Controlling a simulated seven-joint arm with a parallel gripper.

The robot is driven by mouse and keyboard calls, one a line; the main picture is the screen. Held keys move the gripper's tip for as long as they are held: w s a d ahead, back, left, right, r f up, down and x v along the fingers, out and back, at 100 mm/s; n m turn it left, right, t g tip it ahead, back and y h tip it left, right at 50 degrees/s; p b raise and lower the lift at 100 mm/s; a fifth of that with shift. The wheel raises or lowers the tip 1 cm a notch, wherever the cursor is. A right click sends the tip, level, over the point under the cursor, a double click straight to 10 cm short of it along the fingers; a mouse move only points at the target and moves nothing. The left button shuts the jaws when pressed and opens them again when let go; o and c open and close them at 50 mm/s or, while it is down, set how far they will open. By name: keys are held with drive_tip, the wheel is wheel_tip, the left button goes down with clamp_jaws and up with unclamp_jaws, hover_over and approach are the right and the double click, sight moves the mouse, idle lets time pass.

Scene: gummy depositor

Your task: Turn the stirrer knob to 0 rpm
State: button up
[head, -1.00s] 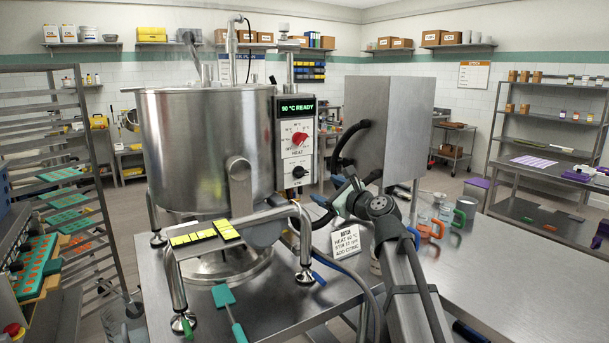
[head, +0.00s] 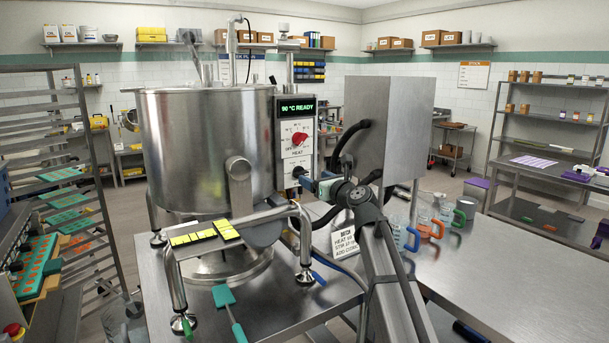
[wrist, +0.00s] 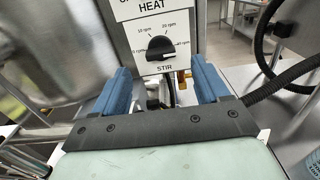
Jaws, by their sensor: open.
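The stirrer knob (wrist: 160,48) is a black dial above the word STIR on a white panel. The wrist view shows 10 rpm and 20 rpm marks above it and partly hidden labels on both sides. Its white mark appears to be toward the lower right; the exact setting is hard to read. My gripper (wrist: 162,80) is open and empty, its two blue fingers spread wide. The knob appears between and beyond the fingertips, apart from them. In the head view my gripper (head: 306,182) is in front of the panel's lower part and partly hides the knob.
Above is the red HEAT knob (head: 300,139) and a green display (head: 297,107) reading 90 °C READY. The steel kettle (head: 205,145) stands left of the panel. A grey box (head: 395,125) with black hoses is close on the right. A sign (head: 345,243) stands on the table below.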

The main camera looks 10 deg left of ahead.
sight(303, 173)
drive_tip(key=x, duration=0.7)
drive_tip(key=shift+c, duration=0.2)
drive_tip(key=c, duration=1)
